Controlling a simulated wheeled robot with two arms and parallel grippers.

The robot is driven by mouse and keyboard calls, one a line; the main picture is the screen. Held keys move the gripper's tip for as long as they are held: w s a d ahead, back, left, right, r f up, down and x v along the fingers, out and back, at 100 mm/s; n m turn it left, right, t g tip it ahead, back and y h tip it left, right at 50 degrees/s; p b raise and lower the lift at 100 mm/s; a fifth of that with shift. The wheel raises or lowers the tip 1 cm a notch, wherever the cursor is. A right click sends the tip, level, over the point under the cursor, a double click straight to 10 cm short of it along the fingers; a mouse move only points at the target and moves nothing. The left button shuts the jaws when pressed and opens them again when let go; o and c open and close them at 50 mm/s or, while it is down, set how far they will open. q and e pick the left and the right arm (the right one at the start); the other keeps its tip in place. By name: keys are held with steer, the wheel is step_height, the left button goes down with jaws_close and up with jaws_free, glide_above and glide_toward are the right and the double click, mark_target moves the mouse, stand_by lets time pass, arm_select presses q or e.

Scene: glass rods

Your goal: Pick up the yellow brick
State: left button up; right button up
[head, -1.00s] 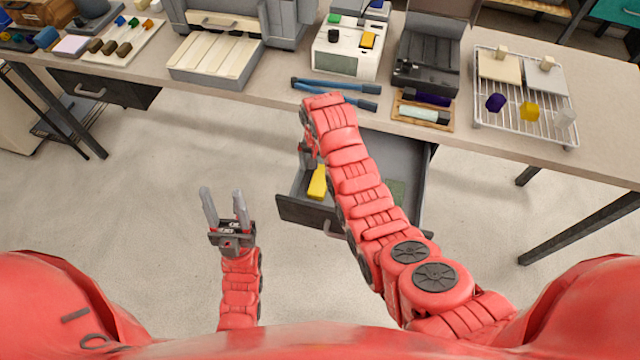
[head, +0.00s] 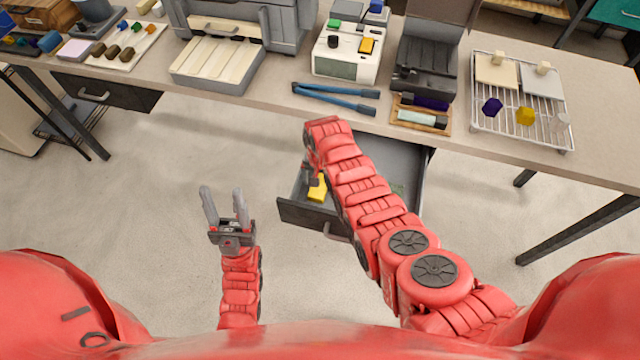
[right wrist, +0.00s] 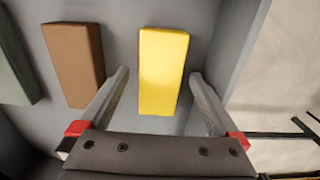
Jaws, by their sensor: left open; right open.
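The yellow brick (head: 317,188) lies in the open drawer (head: 292,211) under the table, near the drawer's left side. In the right wrist view the yellow brick (right wrist: 163,72) lies between the two open fingers of my right gripper (right wrist: 163,95), with a gap on each side. In the head view my right gripper (head: 312,176) is low at the drawer, partly hidden by my own arm. My left gripper (head: 226,208) is open and empty over the floor, left of the drawer.
In the right wrist view a brown brick (right wrist: 75,62) lies left of the yellow one, and a dark green block (right wrist: 14,68) lies further left. The drawer's side wall (right wrist: 236,50) is close on the right. Blue-handled tongs (head: 335,97) lie on the table above.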

steer(key=c, duration=1.5)
jaws_close()
steer(key=shift+r, duration=0.15)
